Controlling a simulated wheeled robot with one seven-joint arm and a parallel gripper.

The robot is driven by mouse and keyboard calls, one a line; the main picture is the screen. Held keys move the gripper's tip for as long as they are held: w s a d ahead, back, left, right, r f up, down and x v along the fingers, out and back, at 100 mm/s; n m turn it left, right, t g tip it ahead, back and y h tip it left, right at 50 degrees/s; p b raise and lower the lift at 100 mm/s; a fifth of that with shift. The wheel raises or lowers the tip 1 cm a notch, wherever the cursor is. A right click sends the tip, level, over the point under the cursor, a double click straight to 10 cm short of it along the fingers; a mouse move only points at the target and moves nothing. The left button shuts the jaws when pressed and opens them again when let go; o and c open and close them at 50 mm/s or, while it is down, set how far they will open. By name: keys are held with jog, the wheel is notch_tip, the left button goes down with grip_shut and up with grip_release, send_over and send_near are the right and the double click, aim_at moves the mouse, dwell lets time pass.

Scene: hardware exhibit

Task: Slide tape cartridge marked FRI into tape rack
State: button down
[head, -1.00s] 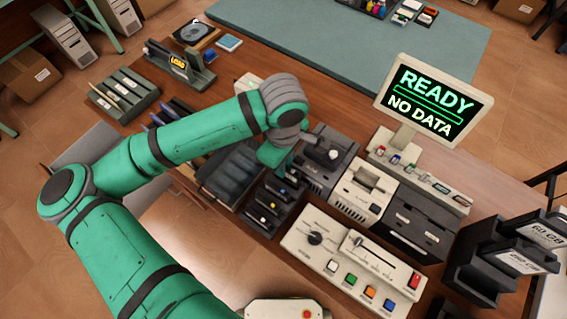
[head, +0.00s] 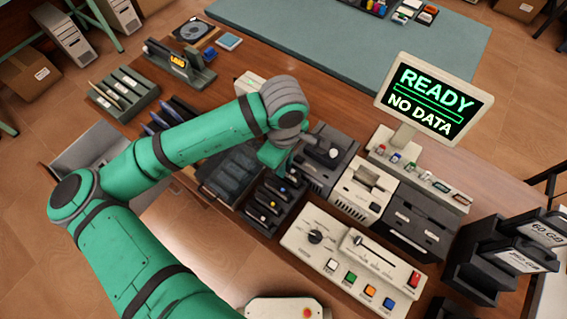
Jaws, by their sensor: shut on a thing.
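The tape rack (head: 262,222) is a dark stepped holder near the middle of the table, with dark cartridges (head: 271,205) in it that carry small coloured dots. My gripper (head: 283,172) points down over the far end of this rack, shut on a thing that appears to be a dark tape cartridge. The wrist and hand hide most of what is held. The FRI marking cannot be read, and I cannot tell how far the held cartridge sits inside a slot.
A dark unit with a knob (head: 328,155) and a beige drive (head: 362,190) stand close right of my gripper. The control panel (head: 352,262) lies in front, and a monitor (head: 432,100) reads "READY NO DATA". A dark ribbed tray (head: 230,175) sits left of the rack.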

jog(key=shift+f, duration=0.15)
dwell(0.3)
jog(key=shift+f, duration=1.15)
jog(key=c, duration=1.7)
grip_release()
jog(key=shift+r, duration=4)
